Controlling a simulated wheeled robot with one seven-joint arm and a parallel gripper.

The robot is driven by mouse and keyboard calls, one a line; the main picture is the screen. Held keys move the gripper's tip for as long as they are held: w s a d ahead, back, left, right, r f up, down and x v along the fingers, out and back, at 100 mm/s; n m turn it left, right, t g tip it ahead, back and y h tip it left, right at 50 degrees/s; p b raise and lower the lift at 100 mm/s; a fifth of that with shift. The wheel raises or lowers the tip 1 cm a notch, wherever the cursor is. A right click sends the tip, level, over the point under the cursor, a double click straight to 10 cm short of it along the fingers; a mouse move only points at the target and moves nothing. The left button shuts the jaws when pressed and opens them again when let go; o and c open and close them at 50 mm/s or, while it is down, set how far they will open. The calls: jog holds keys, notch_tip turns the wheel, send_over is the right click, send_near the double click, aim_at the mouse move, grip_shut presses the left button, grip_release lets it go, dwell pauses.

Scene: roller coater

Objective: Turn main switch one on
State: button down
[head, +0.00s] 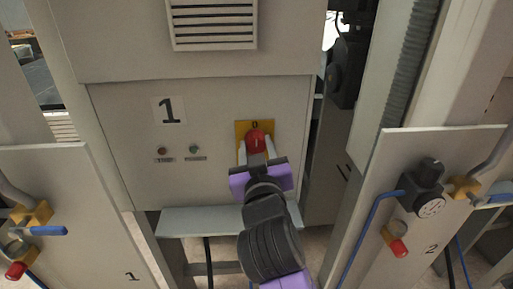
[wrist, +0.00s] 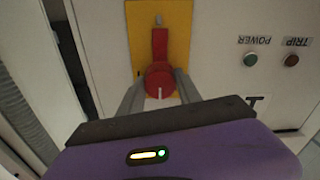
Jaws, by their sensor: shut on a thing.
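The red rotary switch (head: 256,141) sits on a yellow plate (head: 241,127) on the grey cabinet panel marked 1. A "0" is printed at the plate's top. In the wrist view, which is upside down, the red switch (wrist: 160,78) has a long handle and a white mark on its round end. The handle lies along the plate's upright axis, with the mark toward the 0. The finger contact is partly hidden.
Power and trip lamps, green (head: 194,149) and red (head: 162,151), are left of the switch. A grey ledge (head: 190,221) juts out below. Side panels with valves and a gauge (head: 431,207) flank my arm. A dark gap lies right of the cabinet.

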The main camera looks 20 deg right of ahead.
jog(key=shift+f+m+b, duration=0.1)
jog(key=shift+m+b, duration=0.2)
jog(key=shift+b, duration=0.1)
jog(key=m+b, duration=0.4)
jog(key=shift+f, duration=0.1)
jog(key=m+b, duration=0.4)
jog(key=shift+a+m, duration=0.1)
jog(key=shift+m, duration=0.2)
jog(key=m+b, duration=0.3)
jog(key=m, duration=0.1)
jog(key=shift+b, duration=0.3)
jog(key=shift+m+b, duration=1.5)
jog(key=shift+m, duration=0.7)
jog(key=c, duration=0.8)
grip_release()
jog(key=shift+r, duration=0.2)
jog(key=shift+s, duration=0.1)
